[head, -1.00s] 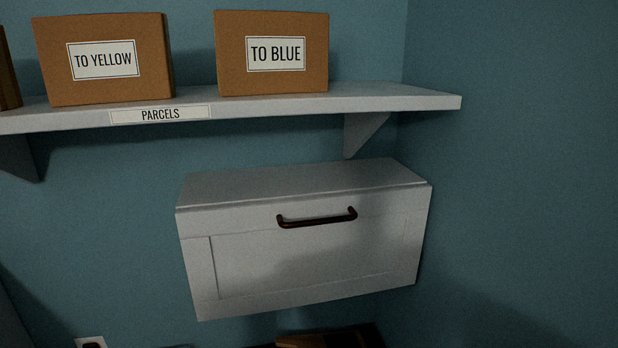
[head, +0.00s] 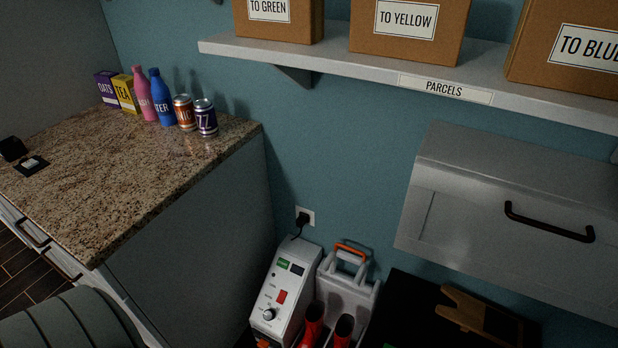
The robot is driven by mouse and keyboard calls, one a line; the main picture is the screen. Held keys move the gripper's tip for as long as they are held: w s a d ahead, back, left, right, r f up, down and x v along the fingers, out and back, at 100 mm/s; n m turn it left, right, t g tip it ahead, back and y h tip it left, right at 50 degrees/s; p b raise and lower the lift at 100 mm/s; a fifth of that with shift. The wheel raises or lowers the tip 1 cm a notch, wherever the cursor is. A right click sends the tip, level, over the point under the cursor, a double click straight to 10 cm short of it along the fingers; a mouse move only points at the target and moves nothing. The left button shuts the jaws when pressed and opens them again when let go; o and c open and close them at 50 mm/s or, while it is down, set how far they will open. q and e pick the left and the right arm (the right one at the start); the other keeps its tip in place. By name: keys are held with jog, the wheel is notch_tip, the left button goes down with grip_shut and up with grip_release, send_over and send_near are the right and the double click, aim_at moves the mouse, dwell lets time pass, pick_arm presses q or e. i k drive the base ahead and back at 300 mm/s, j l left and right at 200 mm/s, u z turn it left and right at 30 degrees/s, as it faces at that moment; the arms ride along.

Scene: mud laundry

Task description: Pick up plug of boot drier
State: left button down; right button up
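A black plug (head: 303,219) sits in a white wall outlet (head: 309,213) on the blue wall, low and near the middle of the head view. A dark cord runs from it down behind a white machine with a control panel (head: 283,290), which looks like the boot drier. Beside it stands a white rack with an orange handle (head: 350,250), with red boots (head: 313,325) in front of it. The lower parts of both are cut off by the frame edge. Neither of my grippers is in view.
A granite counter (head: 130,185) left of the drier holds bottles, cans, boxes and small black items. A parcel shelf (head: 360,68) and a white wall cabinet (head: 490,215) are above and to the right. A brown wooden object (head: 480,315) lies on a dark surface at lower right.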

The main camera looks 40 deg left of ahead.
aim_at(303, 218)
jog(key=u, duration=1.15)
